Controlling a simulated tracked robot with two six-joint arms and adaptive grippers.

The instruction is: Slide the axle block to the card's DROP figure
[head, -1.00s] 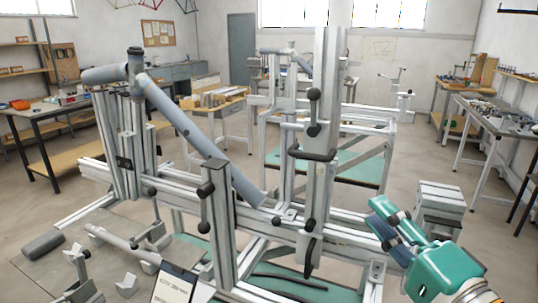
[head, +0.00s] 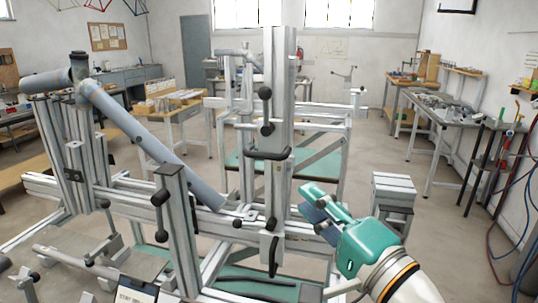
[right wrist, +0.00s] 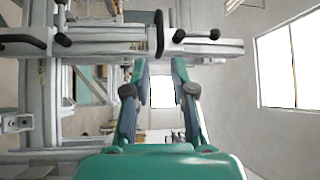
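The frame jig has a tall upright post (head: 277,110) with black knobs and a black bar handle (head: 268,154), and a long horizontal rail (head: 125,192). I cannot tell for sure which fitting is the axle block. A white card (head: 135,293) shows at the bottom edge; its figures are too small to read. My right gripper (head: 311,204) is open and empty, just right of the tall post. In the right wrist view its two fingers (right wrist: 159,80) stand apart, and a black lever (right wrist: 159,34) on a rail shows beyond the tips. My left gripper is not in view.
A grey-blue tube frame (head: 150,140) slants across the jig's left side. A shorter post (head: 175,225) with black knobs stands in front. A grey stool-like stand (head: 393,190) is behind my right gripper. Benches line the walls; open floor lies to the right.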

